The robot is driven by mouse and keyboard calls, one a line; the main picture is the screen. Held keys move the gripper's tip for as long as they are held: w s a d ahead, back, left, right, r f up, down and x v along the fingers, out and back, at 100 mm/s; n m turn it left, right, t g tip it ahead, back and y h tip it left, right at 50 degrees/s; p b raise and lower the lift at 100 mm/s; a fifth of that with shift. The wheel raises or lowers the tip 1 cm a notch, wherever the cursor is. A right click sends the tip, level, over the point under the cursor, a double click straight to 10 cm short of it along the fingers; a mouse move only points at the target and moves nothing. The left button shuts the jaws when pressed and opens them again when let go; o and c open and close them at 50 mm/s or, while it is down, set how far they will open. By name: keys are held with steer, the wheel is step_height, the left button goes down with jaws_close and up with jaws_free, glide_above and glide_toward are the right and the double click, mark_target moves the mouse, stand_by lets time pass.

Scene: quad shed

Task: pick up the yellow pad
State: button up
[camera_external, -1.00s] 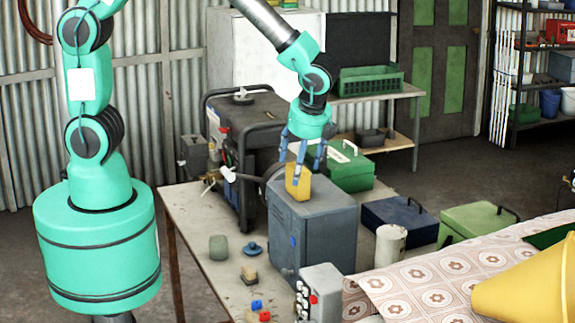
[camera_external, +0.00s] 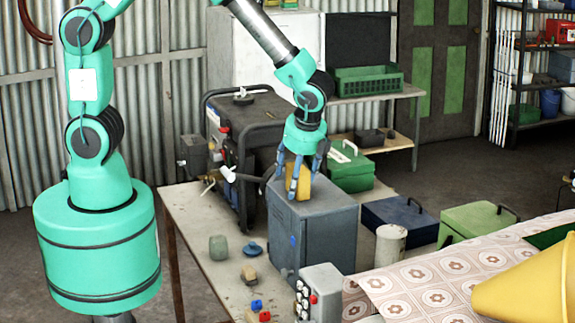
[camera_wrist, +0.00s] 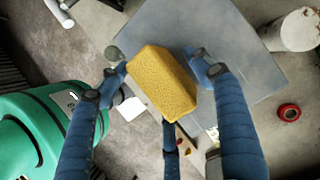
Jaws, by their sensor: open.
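The yellow pad (camera_external: 299,181) stands on top of the grey metal cabinet (camera_external: 322,215) on the workbench. In the wrist view the pad (camera_wrist: 161,82) is a yellow, rough-surfaced block between my blue fingers. My gripper (camera_external: 302,178) is open and reaches down around the pad from above, with fingers on its sides. In the wrist view my gripper (camera_wrist: 160,85) has one finger at the left of the pad, one at the right and one below it. Whether any finger touches the pad is not clear.
A black generator (camera_external: 245,145) stands close to the left of the cabinet. A green case (camera_external: 350,168) and a dark blue case (camera_external: 400,217) lie behind and to the right. A white can (camera_external: 391,243) stands right of the cabinet. The rest of the cabinet top is clear.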

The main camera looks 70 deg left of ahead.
steer(key=c, duration=0.9)
steer(key=shift+r, duration=0.15)
steer(key=shift+r, duration=0.5)
step_height(320, 180, up, 2)
steer(key=shift+r, duration=0.1)
steer(key=s+a, duration=0.1)
steer(key=s, duration=0.4)
steer(key=s+a+r, duration=0.1)
steer(key=s, duration=0.4)
steer(key=s+a, duration=0.1)
steer(key=s, duration=0.4)
steer(key=shift+s+a+r, duration=0.25)
steer(key=shift+s+a, duration=0.05)
steer(key=shift+a, duration=0.1)
